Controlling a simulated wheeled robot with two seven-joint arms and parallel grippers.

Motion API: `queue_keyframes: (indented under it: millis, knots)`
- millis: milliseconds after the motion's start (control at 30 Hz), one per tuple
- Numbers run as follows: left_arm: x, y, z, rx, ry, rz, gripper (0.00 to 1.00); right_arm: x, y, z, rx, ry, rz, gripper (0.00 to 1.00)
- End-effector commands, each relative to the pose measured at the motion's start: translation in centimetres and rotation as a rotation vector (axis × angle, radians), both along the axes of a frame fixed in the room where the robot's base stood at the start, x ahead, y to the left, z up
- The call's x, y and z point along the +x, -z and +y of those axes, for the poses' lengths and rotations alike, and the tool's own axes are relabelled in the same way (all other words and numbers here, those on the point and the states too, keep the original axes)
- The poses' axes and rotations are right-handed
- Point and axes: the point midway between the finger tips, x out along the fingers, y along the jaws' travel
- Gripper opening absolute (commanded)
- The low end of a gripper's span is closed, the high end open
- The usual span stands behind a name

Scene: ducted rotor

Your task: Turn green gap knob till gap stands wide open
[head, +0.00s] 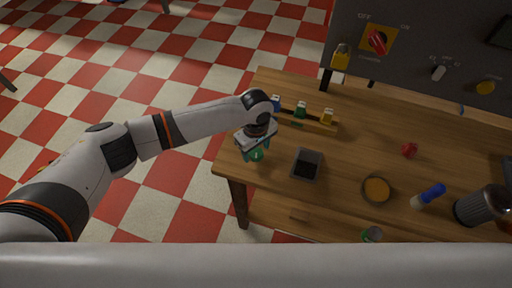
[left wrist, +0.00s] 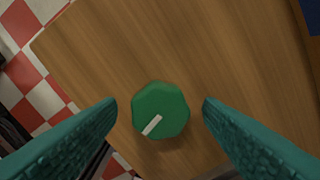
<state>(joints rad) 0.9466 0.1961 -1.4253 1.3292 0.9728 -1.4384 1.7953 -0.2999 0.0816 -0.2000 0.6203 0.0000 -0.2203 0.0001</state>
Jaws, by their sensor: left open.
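The green gap knob (left wrist: 160,110) shows in the left wrist view, a scalloped round knob on a wooden surface. Its white pointer mark points to the lower left. My left gripper (left wrist: 160,108) is open, with one teal finger on each side of the knob and a visible gap on both sides. In the head view my left gripper (head: 254,155) is over the left end of the wooden table, fingers down. There the knob is hard to tell from the greenish fingers. My right gripper is not in view.
On the table (head: 340,138) are a dark square tray (head: 307,164), a rack (head: 315,123) of small coloured pieces, a red knob (head: 409,150), a round orange-filled dish (head: 377,189), a blue-and-white cylinder (head: 430,195) and a dark canister (head: 480,206). A grey panel (head: 410,50) stands behind.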

Motion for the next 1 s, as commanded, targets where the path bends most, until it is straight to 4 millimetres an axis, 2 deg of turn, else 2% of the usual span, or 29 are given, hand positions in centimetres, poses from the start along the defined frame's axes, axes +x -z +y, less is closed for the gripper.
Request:
queue_keyframes:
  millis: [367,633,1000]
  knots:
    - [-0.04,0.58,-0.02,-0.001,0.001,-0.001,0.59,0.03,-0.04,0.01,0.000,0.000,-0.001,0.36]
    - [-0.02,0.54,-0.02,-0.001,0.001,-0.001,0.16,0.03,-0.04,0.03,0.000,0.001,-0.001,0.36]
    - [-0.05,0.37,-0.04,-0.001,0.068,0.002,0.16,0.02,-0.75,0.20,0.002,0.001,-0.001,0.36]
